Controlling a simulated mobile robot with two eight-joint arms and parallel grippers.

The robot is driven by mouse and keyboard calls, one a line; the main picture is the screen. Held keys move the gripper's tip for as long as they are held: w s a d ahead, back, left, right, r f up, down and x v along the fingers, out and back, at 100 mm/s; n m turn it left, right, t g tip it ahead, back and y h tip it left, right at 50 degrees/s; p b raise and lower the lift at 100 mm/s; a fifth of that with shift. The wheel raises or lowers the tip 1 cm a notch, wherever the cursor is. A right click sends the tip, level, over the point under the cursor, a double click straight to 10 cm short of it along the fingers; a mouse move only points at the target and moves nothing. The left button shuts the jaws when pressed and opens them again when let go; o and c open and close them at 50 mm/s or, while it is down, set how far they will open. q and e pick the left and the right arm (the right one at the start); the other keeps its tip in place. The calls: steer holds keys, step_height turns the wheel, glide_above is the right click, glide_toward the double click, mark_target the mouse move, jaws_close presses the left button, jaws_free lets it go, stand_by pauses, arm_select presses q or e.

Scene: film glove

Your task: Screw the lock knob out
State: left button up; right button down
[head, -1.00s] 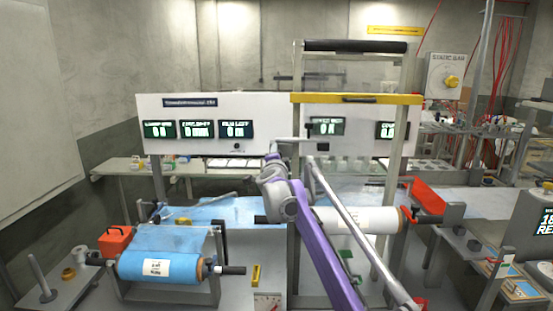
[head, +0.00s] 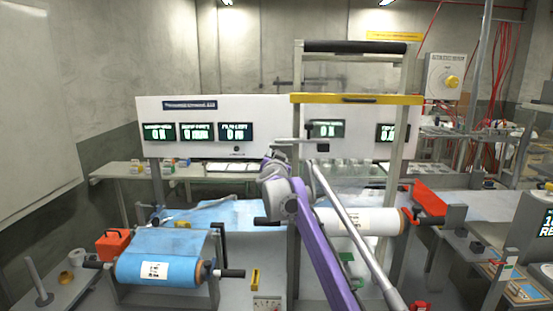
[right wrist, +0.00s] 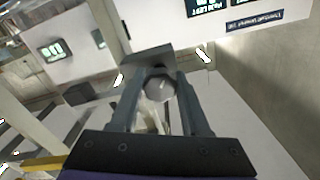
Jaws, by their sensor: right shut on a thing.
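In the right wrist view a grey round knob (right wrist: 158,88) sits between the two fingers of my right gripper (right wrist: 157,76), which is shut on it. A grey flat bracket lies just beyond the fingertips. In the head view my purple right arm reaches up from the bottom, and my right gripper (head: 276,154) is in front of the white display panel (head: 265,105), beside the upright frame post. The knob is hidden there behind the wrist. My left gripper is in neither view.
A blue film roll (head: 158,268) is at the lower left, with an orange box (head: 113,242) behind it. A white roll (head: 360,221) lies right of my arm. A yellow crossbar (head: 355,99) spans the frame above the gripper.

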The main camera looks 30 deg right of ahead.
steer(key=n, duration=0.6)
steer(key=shift+d+b, duration=0.1)
steer(key=shift+b, duration=0.25)
steer(key=n, duration=0.6)
steer(key=shift+n, duration=0.4)
steer(key=n, duration=0.6)
steer(key=shift+r+b, duration=0.1)
steer(key=shift+b, duration=0.3)
steer(key=n, duration=0.6)
steer(key=shift+n, duration=0.4)
steer(key=shift+c, duration=1.9)
jaws_free()
